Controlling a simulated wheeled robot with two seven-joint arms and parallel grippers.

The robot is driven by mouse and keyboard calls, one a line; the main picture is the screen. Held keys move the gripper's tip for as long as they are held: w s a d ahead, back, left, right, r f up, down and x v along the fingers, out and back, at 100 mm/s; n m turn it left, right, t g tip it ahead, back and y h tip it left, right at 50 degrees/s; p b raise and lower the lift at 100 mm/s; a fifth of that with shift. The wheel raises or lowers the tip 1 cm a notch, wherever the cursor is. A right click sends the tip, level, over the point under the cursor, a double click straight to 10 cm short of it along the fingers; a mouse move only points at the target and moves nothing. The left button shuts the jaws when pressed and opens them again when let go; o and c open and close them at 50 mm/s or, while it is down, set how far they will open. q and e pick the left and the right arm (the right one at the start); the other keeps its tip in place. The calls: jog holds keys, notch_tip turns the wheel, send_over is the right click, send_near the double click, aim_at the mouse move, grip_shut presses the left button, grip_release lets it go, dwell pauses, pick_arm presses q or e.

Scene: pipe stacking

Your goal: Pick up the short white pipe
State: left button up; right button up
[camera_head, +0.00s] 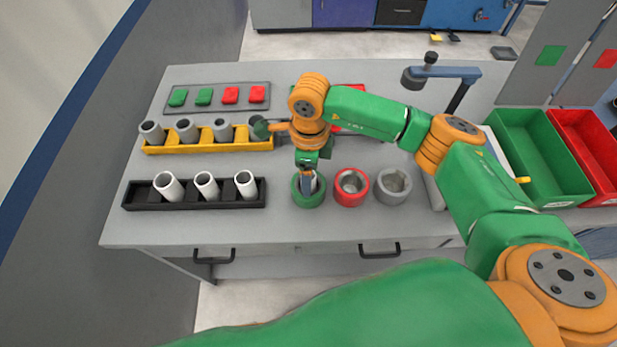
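My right gripper (308,194) points down with its fingertips inside the opening of a green ring-shaped holder (308,204). A small piece of something white (319,182) shows beside the fingers in that opening. It may be a short white pipe, but the gripper hides most of it. I cannot tell whether the fingers are closed on it. Three white pipes (206,185) lean in a black rack (133,197) to the left of the gripper. My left gripper is not in view.
A red ring (351,199) and a grey ring (393,199) stand right of the green one. A yellow rack (207,147) with grey pipes (186,130) lies behind. A panel with buttons (179,97) is farther back. Green (535,150) and red (585,150) bins stand right.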

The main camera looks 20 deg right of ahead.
jog(key=shift+w+f, duration=0.35)
jog(key=shift+s+r, duration=0.15)
jog(key=shift+s, duration=0.05)
jog(key=c, duration=0.9)
grip_shut()
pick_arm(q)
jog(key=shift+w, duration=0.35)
pick_arm(e)
jog(key=shift+w, duration=0.1)
